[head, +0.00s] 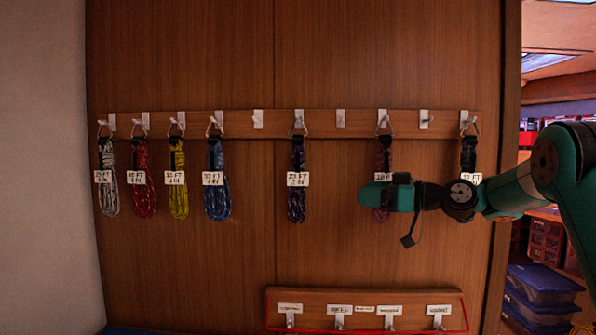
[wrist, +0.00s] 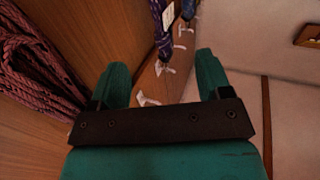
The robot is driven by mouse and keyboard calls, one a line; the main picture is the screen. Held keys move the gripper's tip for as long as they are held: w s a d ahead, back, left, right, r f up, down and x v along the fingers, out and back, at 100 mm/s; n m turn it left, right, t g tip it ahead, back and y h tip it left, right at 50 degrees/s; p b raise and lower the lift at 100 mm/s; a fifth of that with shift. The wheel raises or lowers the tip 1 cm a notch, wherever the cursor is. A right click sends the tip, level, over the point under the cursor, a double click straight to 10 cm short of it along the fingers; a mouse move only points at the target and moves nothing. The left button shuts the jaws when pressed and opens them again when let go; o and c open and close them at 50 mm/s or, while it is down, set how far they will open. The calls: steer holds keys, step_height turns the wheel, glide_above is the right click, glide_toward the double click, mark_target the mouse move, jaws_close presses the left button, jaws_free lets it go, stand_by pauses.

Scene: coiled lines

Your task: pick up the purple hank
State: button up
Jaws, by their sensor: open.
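In the wrist view, large mauve-purple strands (wrist: 38,60), which look like this hank, lie at the left, outside the left finger. My gripper (head: 372,195) points left across the front of the hank in the head view. In the wrist view my gripper (wrist: 161,78) has its fingers spread wide with no rope between them. I cannot tell whether a finger touches the hank.
A dark blue-purple hank (head: 297,195) hangs to the left, and a black hank (head: 468,155) to the right. Blue (head: 216,195), yellow, red and white hanks hang farther left. Bare hooks (head: 341,119) show on the rail. A lower hook rack (head: 366,298) sits below.

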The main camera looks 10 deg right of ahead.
mark_target(306, 184)
steer(key=p+x, duration=0.3)
steer(key=x, duration=0.2)
steer(key=p+x, duration=0.4)
steer(key=x, duration=0.1)
steer(key=r+p+x, duration=0.1)
steer(key=p+x, duration=0.2)
steer(key=x, duration=0.3)
steer(key=shift+s+a, duration=0.1)
steer(key=shift+a, duration=0.05)
steer(key=shift+w+a+f, duration=0.25)
steer(key=shift+w+a, duration=0.05)
steer(key=shift+w, duration=0.05)
steer(key=c, duration=1)
steer(key=shift+c, duration=0.3)
